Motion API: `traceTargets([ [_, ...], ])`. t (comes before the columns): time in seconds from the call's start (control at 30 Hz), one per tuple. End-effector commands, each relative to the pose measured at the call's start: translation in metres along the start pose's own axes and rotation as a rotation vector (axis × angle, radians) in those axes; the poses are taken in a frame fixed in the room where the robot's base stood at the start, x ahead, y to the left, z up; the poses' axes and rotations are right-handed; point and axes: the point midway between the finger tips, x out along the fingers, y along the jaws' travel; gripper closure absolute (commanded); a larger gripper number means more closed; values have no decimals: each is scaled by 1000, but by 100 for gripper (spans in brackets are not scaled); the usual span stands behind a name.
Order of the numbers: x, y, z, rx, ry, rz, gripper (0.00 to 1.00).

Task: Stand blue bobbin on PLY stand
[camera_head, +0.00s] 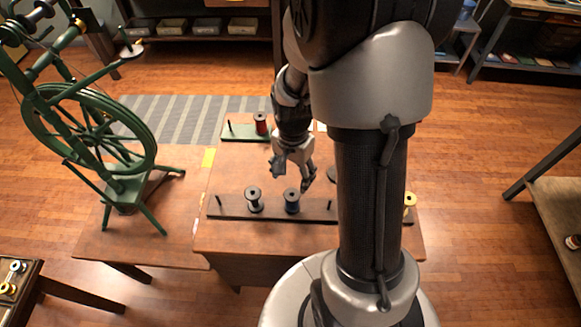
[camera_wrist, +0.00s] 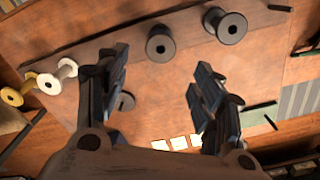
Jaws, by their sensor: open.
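I can read no PLY label on either stand. My gripper (camera_head: 290,176) is open and empty, pointing down above the table behind the blue bobbin.
A white bobbin (camera_wrist: 57,76) and a yellow bobbin (camera_head: 408,205) stand farther right, partly hidden by my arm in the head view. A dark disc (camera_wrist: 125,101) and pale cards (camera_wrist: 180,143) lie on the table. A green spinning wheel (camera_head: 90,140) stands at left.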

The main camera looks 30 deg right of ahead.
Motion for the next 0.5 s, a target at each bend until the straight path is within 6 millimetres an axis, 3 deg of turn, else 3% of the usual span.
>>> traceTargets([
  [0.5,66,0,1,-2,-1,1,39],
])
